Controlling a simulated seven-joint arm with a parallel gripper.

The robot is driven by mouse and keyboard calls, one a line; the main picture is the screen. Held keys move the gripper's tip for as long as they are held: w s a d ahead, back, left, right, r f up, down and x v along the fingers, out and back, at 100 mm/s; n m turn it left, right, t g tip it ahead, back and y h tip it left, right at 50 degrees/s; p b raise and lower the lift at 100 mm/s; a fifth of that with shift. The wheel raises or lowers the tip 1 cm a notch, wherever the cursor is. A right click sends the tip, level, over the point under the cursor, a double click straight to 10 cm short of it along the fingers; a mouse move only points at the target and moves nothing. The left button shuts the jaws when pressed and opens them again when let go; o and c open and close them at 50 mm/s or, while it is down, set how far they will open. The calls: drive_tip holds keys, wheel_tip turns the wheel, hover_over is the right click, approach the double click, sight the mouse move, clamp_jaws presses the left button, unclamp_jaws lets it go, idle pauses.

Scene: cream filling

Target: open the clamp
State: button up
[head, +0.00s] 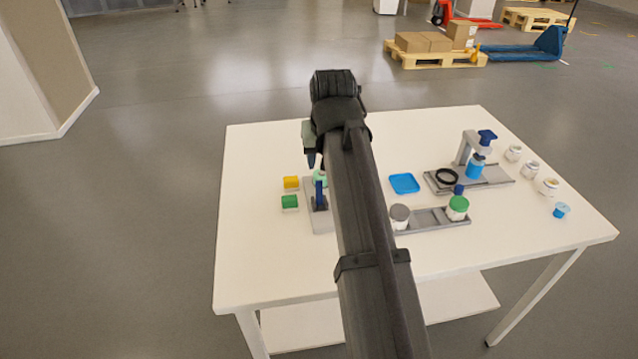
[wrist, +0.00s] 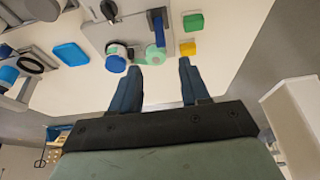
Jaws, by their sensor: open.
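The clamp (head: 319,198) is a dark blue upright piece on a grey base plate (head: 318,223), left of centre on the white table. My arm hides the plate's right part in the head view. In the wrist view the clamp's blue handle (wrist: 157,20) stands near the top, with a mint-green round piece (wrist: 156,54) close below it. My gripper (wrist: 160,66) is open, its two blue fingers apart and pointing toward the mint piece and clamp. I see nothing held between them. In the head view my gripper (head: 309,155) is mostly hidden behind the wrist.
A yellow block (head: 291,182) and a green block (head: 289,201) lie left of the plate. A blue-and-white jar (wrist: 117,58) stands near the left finger. A blue tray (head: 404,183), a grey jar holder (head: 430,219) and a press stand (head: 464,152) are to the right.

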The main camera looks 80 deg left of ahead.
sight(319, 181)
drive_tip(key=x, duration=0.9)
drive_tip(key=a+x, duration=0.1)
drive_tip(key=x, duration=0.3)
drive_tip(key=shift+f, duration=0.2)
drive_tip(key=shift+a, duration=0.1)
clamp_jaws()
